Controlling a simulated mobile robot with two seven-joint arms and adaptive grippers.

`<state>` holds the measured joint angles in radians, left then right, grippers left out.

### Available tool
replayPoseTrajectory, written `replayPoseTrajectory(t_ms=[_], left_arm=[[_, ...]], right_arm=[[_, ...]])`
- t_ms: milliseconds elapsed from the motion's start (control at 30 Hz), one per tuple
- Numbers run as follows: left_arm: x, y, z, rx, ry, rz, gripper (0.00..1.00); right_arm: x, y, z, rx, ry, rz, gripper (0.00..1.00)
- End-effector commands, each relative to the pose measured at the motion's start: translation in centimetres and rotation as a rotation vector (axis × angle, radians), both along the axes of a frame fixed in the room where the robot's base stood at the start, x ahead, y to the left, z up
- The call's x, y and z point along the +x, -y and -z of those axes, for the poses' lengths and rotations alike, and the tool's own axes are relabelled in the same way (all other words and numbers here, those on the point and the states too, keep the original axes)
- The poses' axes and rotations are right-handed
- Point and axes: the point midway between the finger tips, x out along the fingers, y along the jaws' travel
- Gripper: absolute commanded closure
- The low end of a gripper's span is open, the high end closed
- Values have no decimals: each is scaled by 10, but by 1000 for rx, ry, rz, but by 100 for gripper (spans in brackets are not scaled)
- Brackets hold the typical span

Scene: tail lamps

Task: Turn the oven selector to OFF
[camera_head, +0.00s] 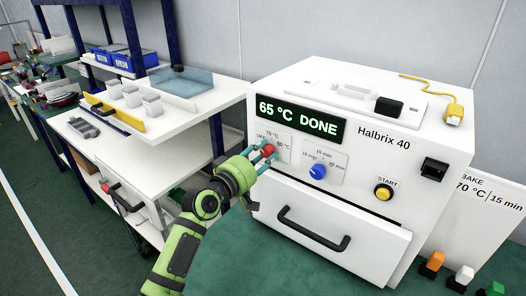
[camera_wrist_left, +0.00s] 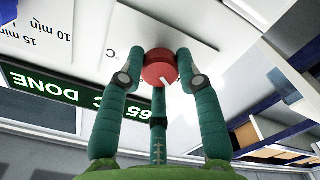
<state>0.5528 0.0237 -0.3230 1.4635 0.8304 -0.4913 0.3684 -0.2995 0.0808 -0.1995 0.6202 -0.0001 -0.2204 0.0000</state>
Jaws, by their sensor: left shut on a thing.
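The oven (camera_head: 340,140) is a white box with a display (camera_head: 300,119) reading "65 °C DONE". Its red selector knob (camera_head: 268,149) sits on a white label plate at the left of the front panel, with OFF at the plate's left and temperature marks around. My left gripper (camera_head: 263,153) is shut on the red knob. In the left wrist view teal fingers surround the knob (camera_wrist_left: 158,66), and a short white mark shows on its lower edge. The fingers hide part of the plate's lettering. My right gripper is not in view.
A blue knob (camera_head: 318,171) with minute marks is right of the selector, then a yellow START button (camera_head: 383,192). A dark door handle (camera_head: 313,230) juts out below. A white cart (camera_head: 160,125) with trays stands at left. Coloured blocks (camera_head: 463,277) are at lower right.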

Motion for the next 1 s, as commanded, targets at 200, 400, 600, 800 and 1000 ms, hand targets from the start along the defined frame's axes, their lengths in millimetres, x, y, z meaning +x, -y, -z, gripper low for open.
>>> replayPoseTrajectory(t_ms=[200,400,600,800,1000], left_arm=[[0,0,-1,-43,-29,-1,98],[0,0,-1,-53,-36,-1,98],[0,0,-1,-53,-36,-1,98],[0,0,-1,-52,-35,-1,42],[0,0,0,-50,-35,0,42]], right_arm=[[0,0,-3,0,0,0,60],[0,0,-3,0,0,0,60],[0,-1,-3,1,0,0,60],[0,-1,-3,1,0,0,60],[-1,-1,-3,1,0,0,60]])
